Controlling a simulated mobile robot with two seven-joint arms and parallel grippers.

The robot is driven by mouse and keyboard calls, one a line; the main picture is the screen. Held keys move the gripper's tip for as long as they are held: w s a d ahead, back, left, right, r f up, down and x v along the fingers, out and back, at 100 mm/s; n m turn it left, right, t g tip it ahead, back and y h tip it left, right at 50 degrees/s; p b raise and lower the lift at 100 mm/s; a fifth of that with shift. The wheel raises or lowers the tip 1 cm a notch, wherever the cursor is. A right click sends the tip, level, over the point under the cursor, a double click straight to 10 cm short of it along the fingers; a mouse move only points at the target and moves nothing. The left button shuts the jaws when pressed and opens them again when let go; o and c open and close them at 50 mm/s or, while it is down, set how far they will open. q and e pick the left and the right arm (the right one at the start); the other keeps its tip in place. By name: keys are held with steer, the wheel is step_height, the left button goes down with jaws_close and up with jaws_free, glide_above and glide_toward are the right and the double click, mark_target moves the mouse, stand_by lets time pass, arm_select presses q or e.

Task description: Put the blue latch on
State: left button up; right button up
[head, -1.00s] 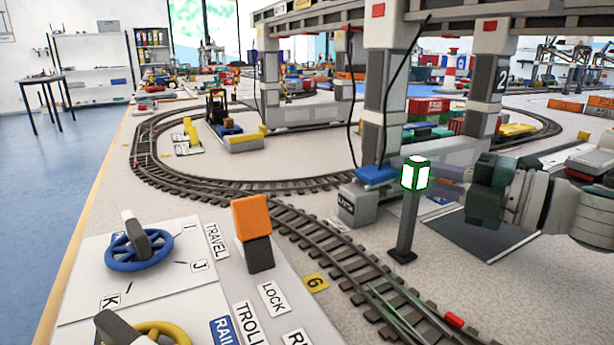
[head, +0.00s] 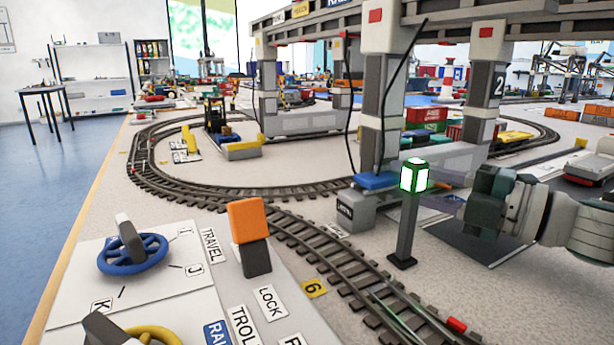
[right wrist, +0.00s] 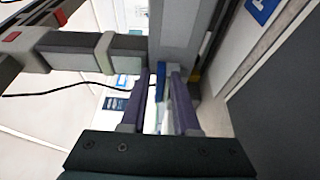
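The blue latch (head: 375,181) is a flat blue block at the foot of the near crane leg (head: 381,130), on top of a grey labelled box (head: 355,212). My right gripper (head: 441,202) is right of the latch in the head view, its fingers pointing left, partly behind the signal lamp. In the right wrist view the two purple fingers (right wrist: 162,85) stand apart with a gap between them. A narrow strip of blue and white shows through that gap; I cannot tell whether it is the latch. No contact with the latch is visible. My left gripper is not in view.
A green-and-white signal lamp (head: 414,178) on a dark post stands in front of the right fingers. Curved rail track (head: 330,255) runs before the crane. A control panel with a blue wheel (head: 132,253) and an orange-topped lever (head: 249,222) is at lower left. A black cable hangs by the leg.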

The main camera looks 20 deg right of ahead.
steer(key=shift+o, duration=0.2)
steer(key=shift+f, duration=0.25)
